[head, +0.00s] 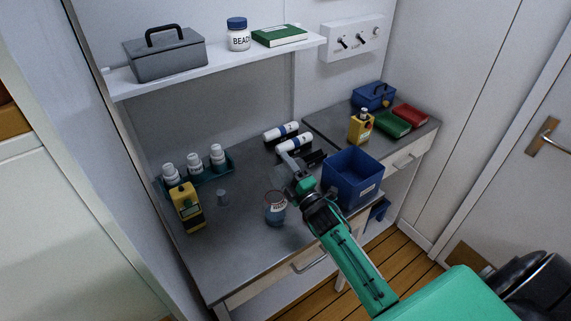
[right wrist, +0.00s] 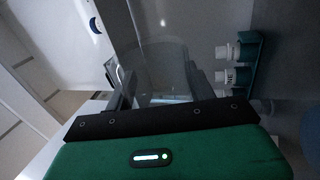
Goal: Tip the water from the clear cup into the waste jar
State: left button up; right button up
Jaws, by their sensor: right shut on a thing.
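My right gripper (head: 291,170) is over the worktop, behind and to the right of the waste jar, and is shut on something. In the right wrist view the clear cup (right wrist: 165,68) shows as a faint see-through wall in front of the gripper (right wrist: 150,100), with a pale bluish band low in it. In the head view the cup is hard to make out at the fingers, and its tilt cannot be told. The waste jar (head: 275,212), clear with a label and a bluish-grey content, stands upright on the worktop, apart from the gripper. My left gripper is not in view.
A blue bin (head: 352,178) stands close right of my gripper. White-and-blue cylinders (head: 281,131) lie behind. The front left worktop is clear.

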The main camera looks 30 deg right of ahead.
jog(key=shift+d+f+m+h, duration=0.2)
jog(key=shift+f+m+h, duration=0.15)
jog(key=shift+m, duration=0.45)
jog(key=m+h, duration=0.1)
jog(key=m, duration=0.3)
jog(key=d+f+m+h+p, duration=0.1)
jog(key=m, duration=0.1)
jog(key=shift+m+h, duration=0.3)
jog(key=shift+h, duration=0.05)
jog(key=shift+a+m+h+p, duration=0.1)
jog(key=shift+m+h+p, duration=0.2)
jog(key=shift+m+p, duration=0.35)
jog(key=m+g+h+p, duration=0.1)
jog(key=m, duration=0.3)
jog(key=shift+f+p, duration=0.2)
jog(key=shift+p, duration=0.2)
jog(key=m+p, duration=0.1)
jog(key=m, duration=0.1)
jog(key=d+m+g+p, duration=0.1)
jog(key=m+p, duration=0.1)
jog(key=d+m+g+p, duration=0.1)
jog(key=m+p, duration=0.1)
jog(key=shift+w+r+m+h, duration=0.2)
jog(key=shift+r+m+h, duration=0.05)
jog(key=shift+r+h, duration=0.1)
jog(key=shift+d+f+m, duration=0.1)
jog(key=shift+d+m, duration=0.15)
jog(key=shift+m, duration=0.25)
